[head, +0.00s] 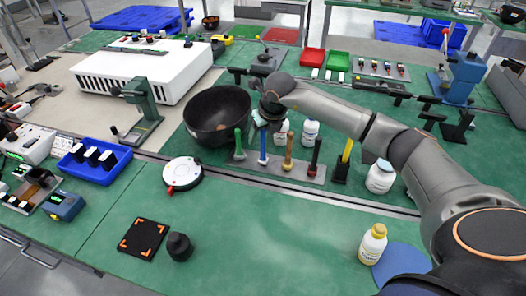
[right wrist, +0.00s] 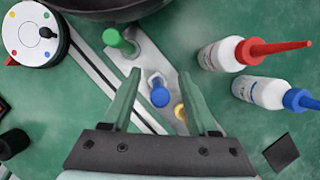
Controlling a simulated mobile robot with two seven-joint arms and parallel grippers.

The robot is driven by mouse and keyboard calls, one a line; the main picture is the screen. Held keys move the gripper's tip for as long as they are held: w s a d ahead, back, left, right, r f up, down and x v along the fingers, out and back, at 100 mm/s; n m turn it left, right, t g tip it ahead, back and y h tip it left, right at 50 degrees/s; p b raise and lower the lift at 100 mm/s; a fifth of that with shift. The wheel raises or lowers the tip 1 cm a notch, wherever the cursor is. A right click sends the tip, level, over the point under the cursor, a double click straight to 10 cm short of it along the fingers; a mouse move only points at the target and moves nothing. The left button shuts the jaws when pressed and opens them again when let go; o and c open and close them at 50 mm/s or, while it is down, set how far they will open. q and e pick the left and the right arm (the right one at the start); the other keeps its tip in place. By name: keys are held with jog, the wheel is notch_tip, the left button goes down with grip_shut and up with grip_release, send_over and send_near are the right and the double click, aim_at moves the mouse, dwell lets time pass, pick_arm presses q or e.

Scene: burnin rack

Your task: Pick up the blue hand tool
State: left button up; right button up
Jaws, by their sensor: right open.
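The blue hand tool (head: 263,146) stands upright in a grey holder (head: 240,159), between a green-handled tool (head: 238,144) and a yellow one (head: 288,154). A dark red tool (head: 314,156) stands at the right end. My right gripper (head: 268,118) is above and just behind the blue tool. In the right wrist view my right gripper (right wrist: 159,72) is open, and the blue tool's top (right wrist: 159,93) shows between its fingers, apart from both. The green tool (right wrist: 122,43) is outside the left finger. The yellow tool (right wrist: 180,112) is partly hidden by the right finger. My left gripper is out of view.
A large black bowl (head: 218,115) stands close left of the holder. Two white bottles with red (right wrist: 225,55) and blue (right wrist: 262,92) nozzles are to the right in the right wrist view. A round white device (head: 183,173) lies front left. The front green bench (head: 265,225) is largely clear.

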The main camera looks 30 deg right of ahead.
jog(key=shift+w+f, duration=0.2)
jog(key=shift+f, duration=0.4)
grip_shut()
